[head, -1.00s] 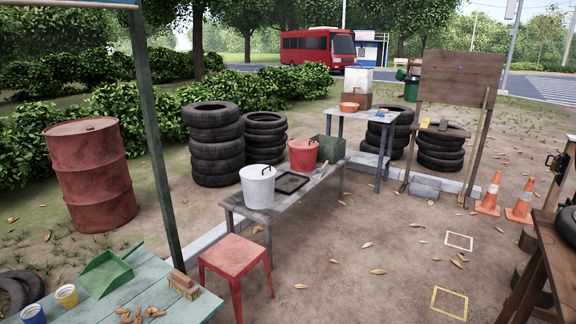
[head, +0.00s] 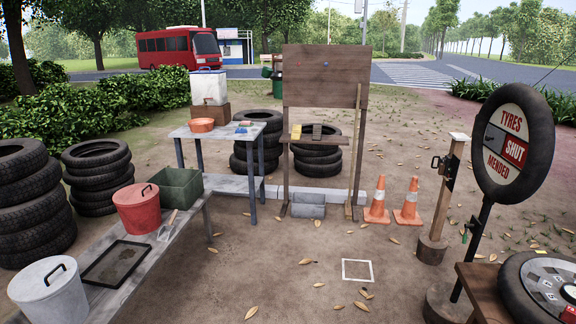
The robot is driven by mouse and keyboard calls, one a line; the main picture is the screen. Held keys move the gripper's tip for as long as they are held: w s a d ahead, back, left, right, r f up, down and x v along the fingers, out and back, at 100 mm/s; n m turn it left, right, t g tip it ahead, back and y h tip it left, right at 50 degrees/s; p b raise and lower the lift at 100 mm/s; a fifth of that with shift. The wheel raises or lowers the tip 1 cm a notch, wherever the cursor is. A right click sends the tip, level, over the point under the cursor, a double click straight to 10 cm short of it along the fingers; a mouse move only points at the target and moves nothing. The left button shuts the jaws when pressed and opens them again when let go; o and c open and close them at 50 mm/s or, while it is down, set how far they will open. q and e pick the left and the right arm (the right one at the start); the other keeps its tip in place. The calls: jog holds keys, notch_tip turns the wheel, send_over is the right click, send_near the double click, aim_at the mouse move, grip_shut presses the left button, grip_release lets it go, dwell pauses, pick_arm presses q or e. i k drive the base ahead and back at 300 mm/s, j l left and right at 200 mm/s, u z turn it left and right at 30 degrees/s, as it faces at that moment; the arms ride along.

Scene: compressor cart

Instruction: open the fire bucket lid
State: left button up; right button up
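A red bucket (head: 139,214) stands upright on the grey bench at the left, with its red lid (head: 132,194) on top. A white bucket (head: 50,297) with a lid and a dark handle stands nearer on the same bench. No label can be read on either bucket. Neither of my grippers is in view.
On the grey bench (head: 163,250) are a dark-framed tray (head: 116,262) and a green box (head: 180,188). Tyre stacks (head: 97,172) stand behind it. Two traffic cones (head: 377,202), a post (head: 442,198) and a round tyre sign (head: 512,143) stand to the right.

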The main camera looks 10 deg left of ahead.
aim_at(135, 194)
jog(key=i+j+u, duration=0.2)
jog(key=i, duration=0.4)
jog(key=i+l+u, duration=0.1)
jog(key=i+u, duration=0.15)
jog(key=i, duration=0.35)
jog(key=i+l+u, duration=0.2)
jog(key=i, duration=0.45)
jog(key=i+l+u, duration=0.2)
jog(key=i, duration=0.4)
